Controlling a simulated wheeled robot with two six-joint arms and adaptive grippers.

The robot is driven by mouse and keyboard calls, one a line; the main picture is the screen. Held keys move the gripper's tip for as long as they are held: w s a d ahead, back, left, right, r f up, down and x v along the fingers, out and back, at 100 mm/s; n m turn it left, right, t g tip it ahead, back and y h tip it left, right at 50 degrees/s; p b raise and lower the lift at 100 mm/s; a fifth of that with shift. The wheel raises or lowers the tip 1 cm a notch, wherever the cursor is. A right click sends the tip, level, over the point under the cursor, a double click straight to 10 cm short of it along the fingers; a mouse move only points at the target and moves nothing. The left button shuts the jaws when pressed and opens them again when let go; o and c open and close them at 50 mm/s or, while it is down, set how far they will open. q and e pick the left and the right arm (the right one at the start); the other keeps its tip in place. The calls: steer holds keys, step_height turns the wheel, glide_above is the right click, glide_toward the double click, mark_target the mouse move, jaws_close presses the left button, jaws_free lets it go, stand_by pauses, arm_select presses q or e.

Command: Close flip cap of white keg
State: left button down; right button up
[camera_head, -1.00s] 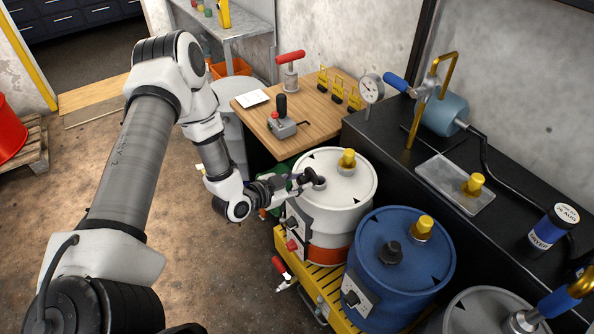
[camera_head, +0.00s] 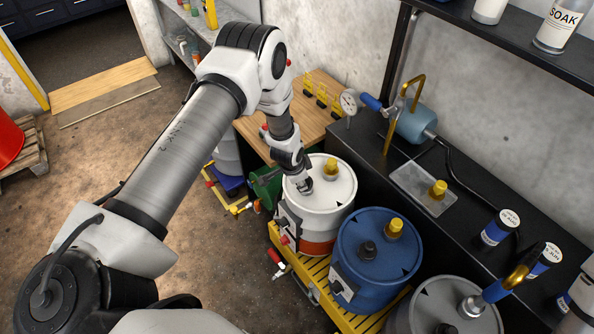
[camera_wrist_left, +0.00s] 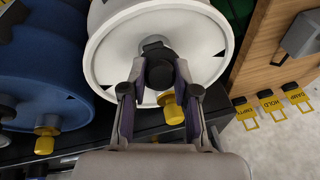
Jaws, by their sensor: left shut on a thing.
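The white keg (camera_head: 337,190), white with an orange-red band, stands on a yellow slatted pallet. Its lid carries a yellow cap (camera_head: 331,167) and a black flip cap. My left gripper (camera_head: 305,186) reaches down to the lid's left side and hides most of the flip cap in the head view. In the left wrist view the fingers (camera_wrist_left: 158,78) are shut on the black flip cap (camera_wrist_left: 159,72), with a grey collar (camera_wrist_left: 154,43) beside it. I cannot tell how far the cap is folded.
A blue drum (camera_head: 376,250) with yellow and black caps stands beside the keg, then a grey drum (camera_head: 455,312). A dark bench (camera_head: 455,225) with a pump and tray runs behind. A wooden table (camera_head: 312,117) stands beyond the keg.

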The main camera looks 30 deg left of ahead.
arm_select(q)
steer(key=p, duration=0.2)
steer(key=g+p, duration=0.1)
steer(key=p, duration=0.1)
steer(key=shift+w+d+r+g, duration=0.15)
steer(key=shift+w+r+g, duration=0.15)
steer(key=shift+w, duration=0.05)
arm_select(e)
step_height(320, 180, up, 7)
arm_select(q)
steer(key=shift+w+f+g+y, duration=0.15)
steer(key=shift+f+g+y, duration=0.15)
steer(key=shift+f+y, duration=0.1)
steer(key=g+b, duration=0.1)
steer(key=b, duration=0.4)
steer(key=w+f+g+y+b, duration=0.1)
steer(key=g+b, duration=0.1)
steer(key=b, duration=0.4)
steer(key=w+d+g+y+b, duration=0.1)
steer(key=b, duration=0.4)
steer(key=shift+f+g+b, duration=0.3)
steer(key=shift+r+b, duration=0.15)
steer(key=shift+b, duration=0.3)
steer(key=shift+r+m+g, duration=0.15)
steer(key=shift+m+g, duration=0.15)
arm_select(e)
step_height(320, 180, down, 18)
steer(key=shift+w+a+r, duration=0.1)
